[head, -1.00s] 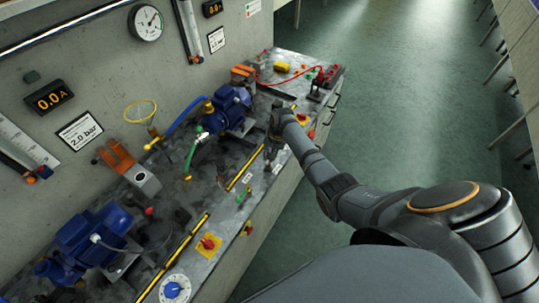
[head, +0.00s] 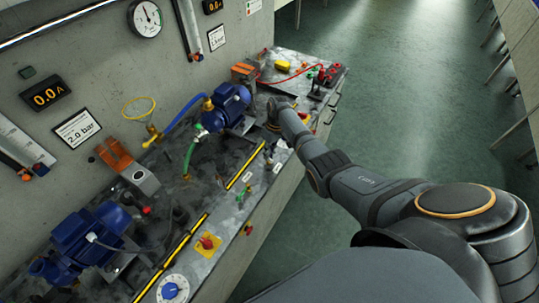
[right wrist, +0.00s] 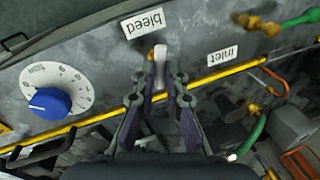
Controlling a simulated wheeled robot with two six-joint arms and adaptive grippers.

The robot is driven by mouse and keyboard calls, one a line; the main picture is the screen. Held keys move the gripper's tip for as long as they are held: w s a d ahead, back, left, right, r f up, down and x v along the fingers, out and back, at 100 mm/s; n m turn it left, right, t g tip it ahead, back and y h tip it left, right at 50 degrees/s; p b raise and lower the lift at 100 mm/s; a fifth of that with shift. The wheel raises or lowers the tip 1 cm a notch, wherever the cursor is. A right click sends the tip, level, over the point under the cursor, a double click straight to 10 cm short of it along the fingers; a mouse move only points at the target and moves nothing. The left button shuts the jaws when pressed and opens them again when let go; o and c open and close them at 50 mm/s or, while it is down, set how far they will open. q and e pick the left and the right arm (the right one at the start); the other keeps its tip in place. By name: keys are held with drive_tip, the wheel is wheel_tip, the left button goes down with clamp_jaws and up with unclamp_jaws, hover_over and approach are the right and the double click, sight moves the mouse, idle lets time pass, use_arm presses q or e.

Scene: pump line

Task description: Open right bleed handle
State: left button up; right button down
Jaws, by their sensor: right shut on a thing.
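My right gripper (right wrist: 160,84) is shut on the right bleed handle, a pale grey lever (right wrist: 160,57) between its fingertips in the right wrist view. The lever's lower part is hidden between the fingers. A small brass piece shows beside its top. The "bleed" label (right wrist: 143,22) lies just beyond it, upside down. In the head view my right gripper (head: 268,150) reaches down to the bench near the front label (head: 278,168); the handle is too small to make out there. My left gripper is not in view.
An "inlet" label (right wrist: 231,55) and a green-handled valve (right wrist: 300,19) lie to the right. A dial with a blue knob (right wrist: 50,102) is to the left. The blue pump (head: 228,107) stands behind the gripper. The yellow-black strip (head: 245,164) runs along the bench.

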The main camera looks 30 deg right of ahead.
drive_tip(key=shift+a+n+g+b, duration=0.1)
drive_tip(key=shift+n+g+b, duration=0.3)
drive_tip(key=shift+n, duration=1.5)
drive_tip(key=c, duration=1.4)
unclamp_jaws()
drive_tip(key=v, duration=1.2)
drive_tip(key=shift+a, duration=0.15)
